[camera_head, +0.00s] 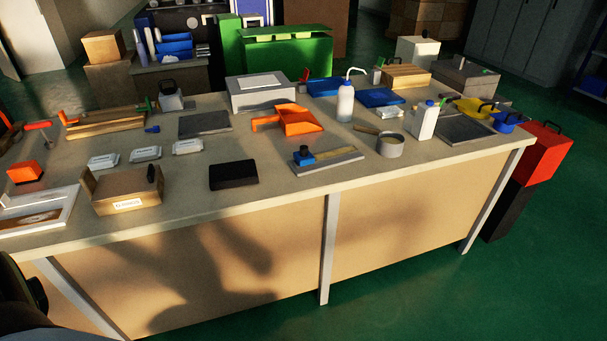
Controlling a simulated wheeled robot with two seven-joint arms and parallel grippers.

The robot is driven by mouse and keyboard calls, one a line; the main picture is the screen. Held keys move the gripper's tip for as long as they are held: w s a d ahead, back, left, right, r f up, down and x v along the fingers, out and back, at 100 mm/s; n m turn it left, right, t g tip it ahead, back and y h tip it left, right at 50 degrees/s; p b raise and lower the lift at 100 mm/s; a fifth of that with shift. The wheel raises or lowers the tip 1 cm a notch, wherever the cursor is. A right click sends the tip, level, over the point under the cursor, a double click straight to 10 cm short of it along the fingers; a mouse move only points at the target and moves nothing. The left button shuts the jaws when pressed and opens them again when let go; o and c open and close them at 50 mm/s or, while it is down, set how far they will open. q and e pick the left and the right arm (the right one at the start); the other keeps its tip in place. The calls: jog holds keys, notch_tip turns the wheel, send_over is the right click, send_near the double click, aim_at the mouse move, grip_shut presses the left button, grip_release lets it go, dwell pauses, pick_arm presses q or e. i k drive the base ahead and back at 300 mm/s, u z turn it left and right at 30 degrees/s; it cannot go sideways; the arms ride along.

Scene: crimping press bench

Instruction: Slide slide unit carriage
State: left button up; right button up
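A slide unit lies near the front edge of the bench, right of the middle. Its long, flat grey base (340,162) runs from left to right. A blue carriage (304,158) with a dark knob on top sits near the left end, beside a yellowish strip (335,153). The rest of the strip to the right is clear. Neither gripper is in view. A dark rounded part at the lower left edge may be my own arm.
A black block (233,175) lies left of the slide unit. A grey pot (390,145) with a handle stands to its right, and an orange scoop (298,120) lies behind. A cardboard box (128,190) stands at front left. Bare bench top (275,190) lies in front.

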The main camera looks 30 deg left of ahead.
aim_at(304, 157)
jog(key=z, duration=0.15)
jog(key=i, duration=1)
jog(key=u, duration=0.95)
jog(key=i, duration=0.75)
jog(key=u, duration=0.85)
